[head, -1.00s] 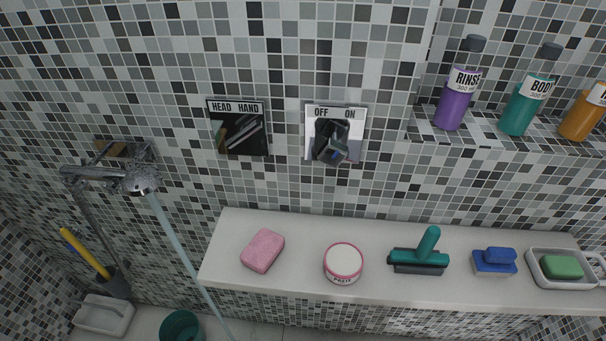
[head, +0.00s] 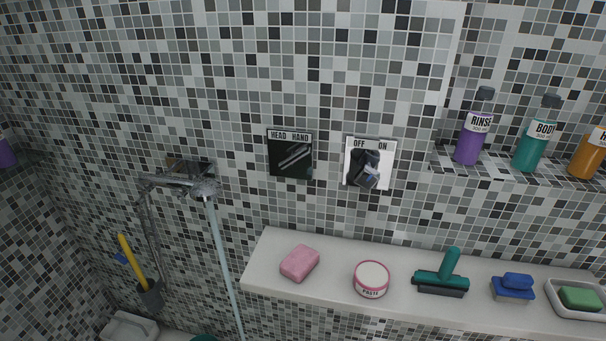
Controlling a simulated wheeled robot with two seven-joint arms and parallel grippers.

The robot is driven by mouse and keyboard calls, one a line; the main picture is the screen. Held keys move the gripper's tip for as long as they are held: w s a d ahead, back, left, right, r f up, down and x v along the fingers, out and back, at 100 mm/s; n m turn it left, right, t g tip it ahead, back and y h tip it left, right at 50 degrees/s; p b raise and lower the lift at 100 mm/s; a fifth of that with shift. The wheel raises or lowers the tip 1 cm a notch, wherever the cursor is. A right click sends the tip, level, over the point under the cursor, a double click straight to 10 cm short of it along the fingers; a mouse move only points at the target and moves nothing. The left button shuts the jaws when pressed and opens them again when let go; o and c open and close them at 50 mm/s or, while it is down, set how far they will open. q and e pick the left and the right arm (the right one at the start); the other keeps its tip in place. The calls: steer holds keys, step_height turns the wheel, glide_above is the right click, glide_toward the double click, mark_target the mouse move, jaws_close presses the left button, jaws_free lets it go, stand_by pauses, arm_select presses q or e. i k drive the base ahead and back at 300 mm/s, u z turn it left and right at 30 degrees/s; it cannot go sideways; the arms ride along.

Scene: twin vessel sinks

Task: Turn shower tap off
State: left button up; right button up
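The shower tap (head: 366,168) is a dark, shiny lever on a white square plate (head: 386,158) on the tiled wall, marked OFF at the left and ON at the right. The lever's free end points downward; I cannot tell its exact setting. Left of it is a black plate (head: 291,155) marked HEAD and HAND, with a shiny lever on it. The chrome shower head (head: 205,188) is on the wall at the left, and a pale blue stream (head: 222,262) runs down from it. Neither of my grippers is in view.
Below the tap, a white ledge (head: 330,298) holds a pink sponge (head: 299,263), a paste tub (head: 371,279), a green squeegee (head: 441,277), a blue brush (head: 513,287) and a soap dish (head: 574,311). Bottles, including a purple one (head: 474,135), stand on a tiled shelf at the upper right.

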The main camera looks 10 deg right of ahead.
mark_target(366, 177)
steer(key=u, duration=0.6)
steer(key=i, duration=0.75)
steer(key=z, duration=1.45)
